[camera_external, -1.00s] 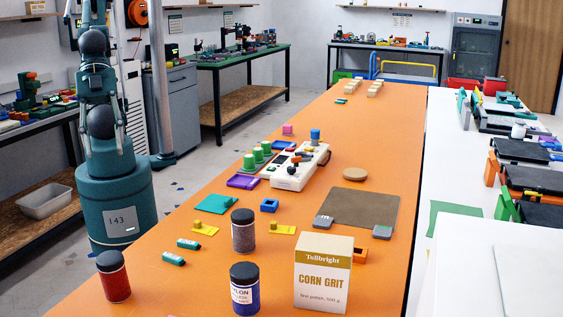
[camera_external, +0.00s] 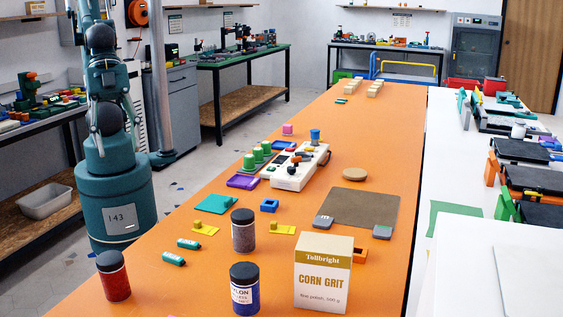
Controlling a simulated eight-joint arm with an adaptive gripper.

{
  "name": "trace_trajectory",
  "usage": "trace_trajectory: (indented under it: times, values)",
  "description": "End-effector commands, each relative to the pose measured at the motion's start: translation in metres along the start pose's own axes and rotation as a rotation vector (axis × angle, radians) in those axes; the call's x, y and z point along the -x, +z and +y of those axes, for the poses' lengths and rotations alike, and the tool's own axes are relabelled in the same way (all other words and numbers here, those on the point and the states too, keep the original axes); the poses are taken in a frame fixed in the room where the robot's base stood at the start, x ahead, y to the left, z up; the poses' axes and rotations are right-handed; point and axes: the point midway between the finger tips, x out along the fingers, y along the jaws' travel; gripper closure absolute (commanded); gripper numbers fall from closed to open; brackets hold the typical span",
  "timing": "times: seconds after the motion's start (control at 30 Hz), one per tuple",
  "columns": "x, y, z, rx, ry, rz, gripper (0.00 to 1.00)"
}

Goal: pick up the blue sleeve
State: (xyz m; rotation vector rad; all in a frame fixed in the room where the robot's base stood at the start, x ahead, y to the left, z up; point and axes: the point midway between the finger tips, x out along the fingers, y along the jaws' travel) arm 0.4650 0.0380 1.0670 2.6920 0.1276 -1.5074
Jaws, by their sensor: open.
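A small blue block-like piece with an opening (camera_external: 269,205), which looks like the blue sleeve, sits on the orange table (camera_external: 385,130) near its middle. It stands in front of the white device and left of the brown mat, with nothing touching it that I can see. A blue round piece (camera_external: 315,136) stands farther back, by the device's far right end. My arm rises at the left beside the table and runs out of the top of the picture. My gripper is out of view.
A white device (camera_external: 292,172), green knobs (camera_external: 257,154) and a purple tray (camera_external: 242,181) are behind the sleeve. A dark jar (camera_external: 243,232), yellow pieces (camera_external: 282,230) and a corn grit box (camera_external: 322,274) stand in front. The brown mat (camera_external: 362,208) is to the right.

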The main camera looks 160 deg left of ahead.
Motion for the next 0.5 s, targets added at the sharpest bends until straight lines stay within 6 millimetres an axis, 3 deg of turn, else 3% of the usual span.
trace_trajectory:
  times: [0.5]
  values:
    - [-0.025,-0.041,-0.07,0.148,-0.071,-0.113,0.53]
